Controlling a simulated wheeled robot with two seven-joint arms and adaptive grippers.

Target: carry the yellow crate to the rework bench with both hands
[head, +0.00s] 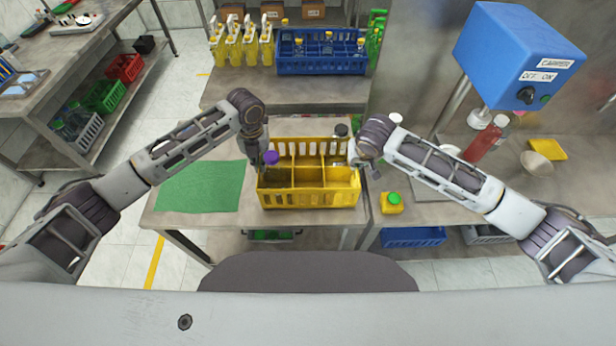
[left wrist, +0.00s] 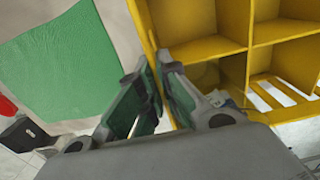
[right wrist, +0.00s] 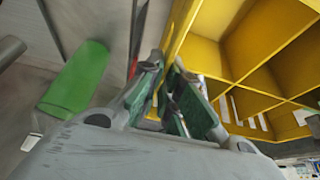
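The yellow crate (head: 310,199) is upright and divided into compartments, in the middle of the head view over the front of the grey bench. I cannot tell whether it touches the bench. A purple-capped bottle (head: 271,158) shows at its back left and a black cap (head: 341,130) at its back right. My left gripper (head: 264,163) is at the crate's left wall; in the left wrist view its fingers (left wrist: 158,85) close around that wall. My right gripper (head: 361,160) is at the right wall, and its fingers (right wrist: 165,82) close around it in the right wrist view.
A green mat (head: 203,187) lies left of the crate. A yellow, green-capped container (head: 391,203) stands to its right. Behind are a blue crate (head: 322,60) and yellow bottles (head: 242,45). A blue machine (head: 520,55) stands right. Another bench (head: 80,45) is at far left, across open floor.

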